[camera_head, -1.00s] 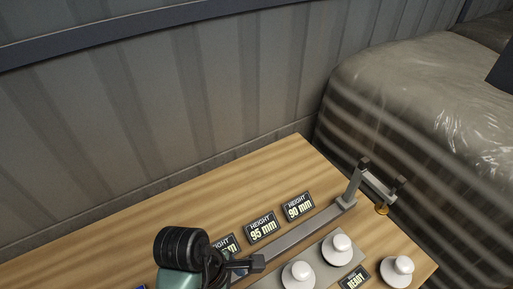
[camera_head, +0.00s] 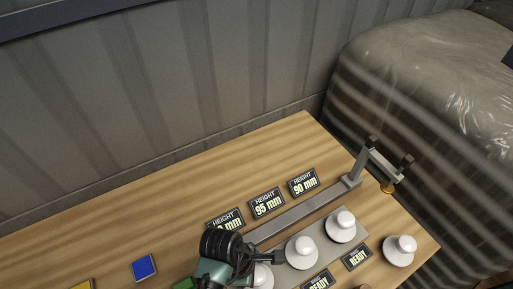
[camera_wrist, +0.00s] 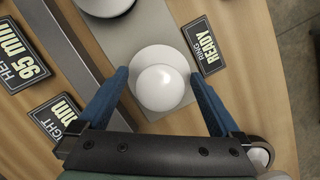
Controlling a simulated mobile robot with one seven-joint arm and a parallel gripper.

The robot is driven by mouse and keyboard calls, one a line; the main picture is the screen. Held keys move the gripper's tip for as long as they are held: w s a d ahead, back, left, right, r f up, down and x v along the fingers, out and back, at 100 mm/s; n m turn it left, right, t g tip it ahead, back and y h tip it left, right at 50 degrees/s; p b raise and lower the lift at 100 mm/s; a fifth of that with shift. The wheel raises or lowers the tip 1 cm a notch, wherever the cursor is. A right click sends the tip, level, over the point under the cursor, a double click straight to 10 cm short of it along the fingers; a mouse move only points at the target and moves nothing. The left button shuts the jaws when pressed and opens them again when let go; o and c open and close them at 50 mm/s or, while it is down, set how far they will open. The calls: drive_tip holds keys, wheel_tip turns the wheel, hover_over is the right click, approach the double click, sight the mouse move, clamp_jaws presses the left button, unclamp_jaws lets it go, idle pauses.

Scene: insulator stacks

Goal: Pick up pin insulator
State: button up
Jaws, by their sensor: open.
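White pin insulators with round knobs on wide discs stand on a grey plate (camera_head: 322,232) in the head view. One is at the plate's right end (camera_head: 341,223), one in the middle (camera_head: 302,250), and a third is partly hidden by my arm. In the wrist view my gripper (camera_wrist: 159,76) is open, its blue fingers on either side of a white insulator (camera_wrist: 162,86). I see no clear contact, and the fingers' height relative to it is hard to judge. A second insulator (camera_wrist: 105,4) shows at the top edge.
Another white insulator (camera_head: 399,250) stands off the plate at right. Height signs, such as 95 mm (camera_head: 267,203), line a grey rail (camera_head: 308,209) with an upright bracket (camera_head: 368,163). A READY sign (camera_wrist: 199,47) lies beside the insulator. The table's rear is clear.

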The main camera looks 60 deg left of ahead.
drive_tip(key=shift+s+d+f, duration=0.1)
drive_tip(key=shift+s, duration=0.1)
clamp_jaws()
idle(0.3)
